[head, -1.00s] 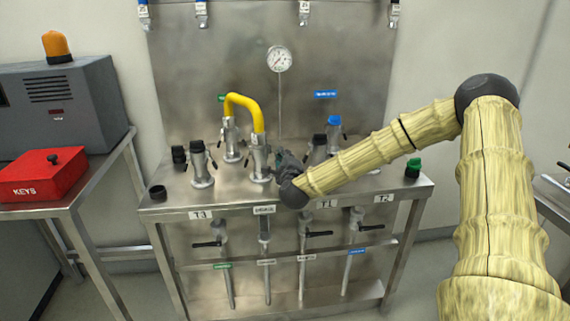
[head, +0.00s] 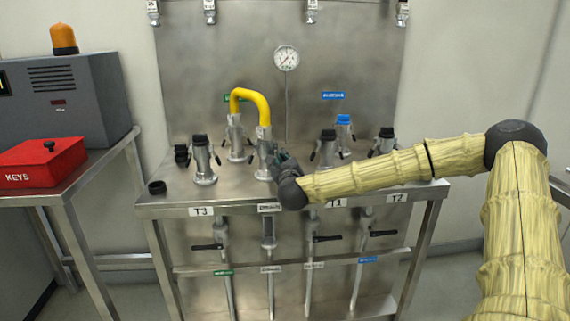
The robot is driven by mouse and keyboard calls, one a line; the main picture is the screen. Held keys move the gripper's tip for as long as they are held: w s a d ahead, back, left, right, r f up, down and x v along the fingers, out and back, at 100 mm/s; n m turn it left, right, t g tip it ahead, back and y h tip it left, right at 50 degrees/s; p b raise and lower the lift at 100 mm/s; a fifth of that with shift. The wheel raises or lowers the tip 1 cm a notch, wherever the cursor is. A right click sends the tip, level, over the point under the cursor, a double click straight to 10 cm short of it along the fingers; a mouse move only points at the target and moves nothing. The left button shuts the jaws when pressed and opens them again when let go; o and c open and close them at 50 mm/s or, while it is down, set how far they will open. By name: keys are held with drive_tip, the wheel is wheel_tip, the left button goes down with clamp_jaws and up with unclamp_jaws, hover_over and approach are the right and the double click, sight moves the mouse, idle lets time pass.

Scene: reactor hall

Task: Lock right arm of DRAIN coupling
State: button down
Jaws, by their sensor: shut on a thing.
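The yellow hose (head: 250,96) arches between two upright metal couplings on the bench. The front one, which I take as the DRAIN coupling (head: 264,140), stands behind a small label (head: 269,207) that is too small to read surely. My gripper (head: 277,158) reaches in from the right, low against the right side of this coupling. Its dark fingers are shut on the coupling's right arm, which they mostly hide. The exact angle of that arm cannot be made out. The coupling stands upright with the hose end on top.
Capped couplings stand left (head: 203,160) and right (head: 326,150) of it, one with a blue cap (head: 344,121). A loose black cap (head: 157,187) lies at the bench's (head: 178,200) left front. A gauge (head: 286,58) is on the back panel. A red KEYS box (head: 42,162) sits far left.

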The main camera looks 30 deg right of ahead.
drive_tip(key=shift+f, duration=0.2)
drive_tip(key=c, duration=1.6)
unclamp_jaws()
drive_tip(key=shift+s+r, duration=0.1)
drive_tip(key=shift+r, duration=0.1)
drive_tip(key=shift+a, duration=0.1)
drive_tip(key=v, duration=0.7)
drive_tip(key=shift+s+f, duration=0.2)
drive_tip(key=shift+s, duration=0.15)
drive_tip(key=shift+a, duration=0.15)
